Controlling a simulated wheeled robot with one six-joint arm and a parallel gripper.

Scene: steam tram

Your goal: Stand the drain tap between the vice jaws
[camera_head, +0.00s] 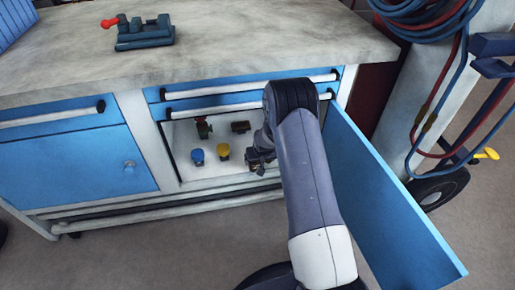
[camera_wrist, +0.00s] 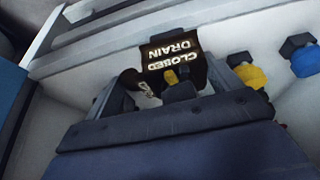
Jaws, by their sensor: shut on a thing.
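My gripper (camera_head: 259,157) is inside the open cabinet under the bench, at the right of its shelf. In the wrist view my gripper (camera_wrist: 172,88) is shut on a dark piece with a brass-yellow end, which I take to be the drain tap (camera_wrist: 170,77). A dark plate lettered "DRAIN" and "CLOSED" shows just beyond the fingers; I cannot tell whether it belongs to the tap. My fingers hide much of the held piece. The vice (camera_head: 145,33), dark green-grey with a red-ended handle, stands on the bench top at upper left, far from my gripper.
A yellow piece (camera_head: 223,152) and a blue piece (camera_head: 197,157) stand left of my gripper. A red and green piece (camera_head: 203,127) and a brown one (camera_head: 240,127) are behind. The blue door (camera_head: 385,190) stands open on the right. The bench top (camera_head: 270,35) is largely clear.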

